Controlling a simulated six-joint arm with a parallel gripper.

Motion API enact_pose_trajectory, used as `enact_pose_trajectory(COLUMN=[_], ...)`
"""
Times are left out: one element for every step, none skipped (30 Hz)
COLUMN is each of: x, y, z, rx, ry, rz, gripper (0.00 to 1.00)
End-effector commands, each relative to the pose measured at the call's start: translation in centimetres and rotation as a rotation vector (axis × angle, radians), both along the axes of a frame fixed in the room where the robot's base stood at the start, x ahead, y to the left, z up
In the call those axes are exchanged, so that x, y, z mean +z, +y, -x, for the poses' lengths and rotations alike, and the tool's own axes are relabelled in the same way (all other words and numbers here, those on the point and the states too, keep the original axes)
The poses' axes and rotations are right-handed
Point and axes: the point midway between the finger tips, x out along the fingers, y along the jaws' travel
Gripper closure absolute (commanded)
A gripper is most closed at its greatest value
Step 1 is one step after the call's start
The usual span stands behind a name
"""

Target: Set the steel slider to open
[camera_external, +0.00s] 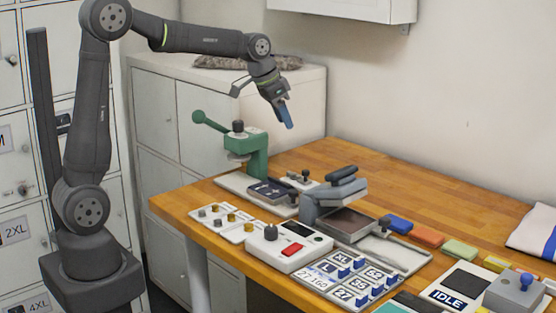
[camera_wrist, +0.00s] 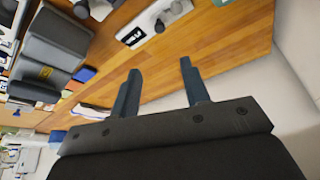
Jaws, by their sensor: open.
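A small pale plate (camera_external: 318,184) with a dark knob (camera_external: 305,175) lies between the green press and the grey press. In the wrist view, a pale plate (camera_wrist: 128,36) with a dark slot and a grey knob shows at the top. It may carry the steel slider, but I cannot tell for sure, nor read its setting. My gripper (camera_external: 288,122) is up in the air above the back of the bench, pointing down and tilted, well clear of everything. In the wrist view its two fingers (camera_wrist: 160,68) are apart with nothing between them.
A green lever press (camera_external: 258,155) stands at the bench's left end. A grey press (camera_external: 338,194) stands mid-bench. A white box with a red button (camera_external: 292,249), size tiles and coloured blocks lie in front and to the right. The wooden bench (camera_external: 362,158) is bare at the back.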

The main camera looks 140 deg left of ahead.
Motion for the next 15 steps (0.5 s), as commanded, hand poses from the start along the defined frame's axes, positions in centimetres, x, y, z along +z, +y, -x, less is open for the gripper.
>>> enact_pose_trajectory(x=[-0.7, -1.2, -2.0, -2.5, -3.1, -4.0, -4.6, -5.2, -6.0, -6.6, -7.3, -8.0, -8.6, -9.2, -10.0], y=[0.2, 0.4, 0.6, 0.8, 1.1, 1.4, 1.6, 1.9, 2.2, 2.4, 2.6, 2.9, 3.2, 3.4, 3.7], z=[-0.1, -0.2, -0.3, -0.3, -0.4, -0.6, -0.6, -0.7, -0.9, -1.0, -1.1, -1.2, -1.3, -1.4, -1.5], rx=[0.001, 0.000, 0.001, 0.001, 0.001, 0.002, 0.002, 0.002, 0.002, 0.002, 0.002, 0.002, 0.002, 0.002, 0.002], ry=[0.000, 0.000, 0.000, 0.000, 0.000, 0.000, 0.000, 0.000, -0.001, 0.000, -0.001, 0.000, -0.001, -0.001, -0.001], rz=[0.004, 0.005, 0.006, 0.007, 0.007, 0.008, 0.008, 0.008, 0.008, 0.007, 0.008, 0.007, 0.008, 0.008, 0.007], gripper=[0.58, 0.58, 0.58, 0.58, 0.58, 0.58, 0.58, 0.58, 0.58, 0.58, 0.58, 0.58, 0.58, 0.58, 0.58])
